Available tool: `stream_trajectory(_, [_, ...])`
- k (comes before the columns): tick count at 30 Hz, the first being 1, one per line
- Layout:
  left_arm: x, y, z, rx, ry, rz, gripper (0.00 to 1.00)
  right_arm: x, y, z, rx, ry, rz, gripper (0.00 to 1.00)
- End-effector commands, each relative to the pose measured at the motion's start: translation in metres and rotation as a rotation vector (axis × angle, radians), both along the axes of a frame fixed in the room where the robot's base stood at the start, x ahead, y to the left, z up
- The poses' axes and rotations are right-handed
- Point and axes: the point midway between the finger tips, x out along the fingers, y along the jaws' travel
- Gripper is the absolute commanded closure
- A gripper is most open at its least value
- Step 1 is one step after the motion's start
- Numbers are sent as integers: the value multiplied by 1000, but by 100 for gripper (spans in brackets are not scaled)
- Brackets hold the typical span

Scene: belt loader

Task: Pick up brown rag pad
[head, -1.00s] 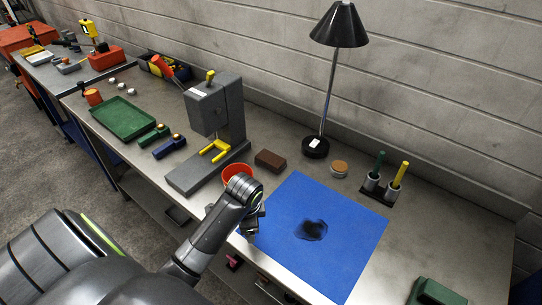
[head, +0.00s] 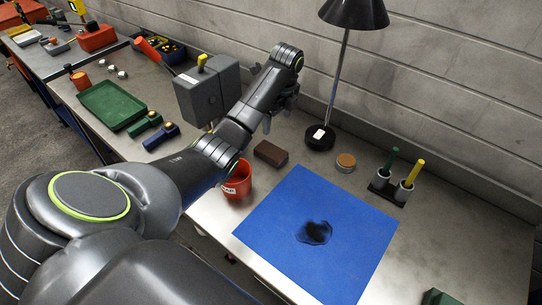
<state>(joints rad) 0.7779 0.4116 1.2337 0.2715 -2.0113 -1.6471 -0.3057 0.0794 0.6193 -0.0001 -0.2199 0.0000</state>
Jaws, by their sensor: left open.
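The brown rag pad (head: 270,153) is a small dark brown block lying flat on the grey metal bench, between the orange-red cup and the black lamp base. My left gripper (head: 278,112) is open and empty. It hangs above the bench, behind the pad in the picture and apart from it, near the press. My right gripper does not show.
An orange-red cup (head: 237,181) stands close to the pad, partly behind my arm. The lamp base (head: 319,138), a round tin (head: 345,162) and a pen holder (head: 391,190) stand at the right. A blue mat (head: 290,215) with a black stain lies in front.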

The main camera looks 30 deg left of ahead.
Motion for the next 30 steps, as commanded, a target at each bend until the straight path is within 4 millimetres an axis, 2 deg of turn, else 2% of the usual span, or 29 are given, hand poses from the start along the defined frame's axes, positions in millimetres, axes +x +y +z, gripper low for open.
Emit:
stream_trajectory(1, [0, 1, -12, 0, 0, 1, 20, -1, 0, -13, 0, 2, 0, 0])
stream_trajectory(15, [1, 7, -60, 1, -2, 2, 20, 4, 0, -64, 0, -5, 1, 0])
stream_trajectory(21, [0, 11, -89, 0, 2, 2, 20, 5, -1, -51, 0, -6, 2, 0])
stream_trajectory(30, [1, 15, -110, 0, 2, 2, 20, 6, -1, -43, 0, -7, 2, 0])
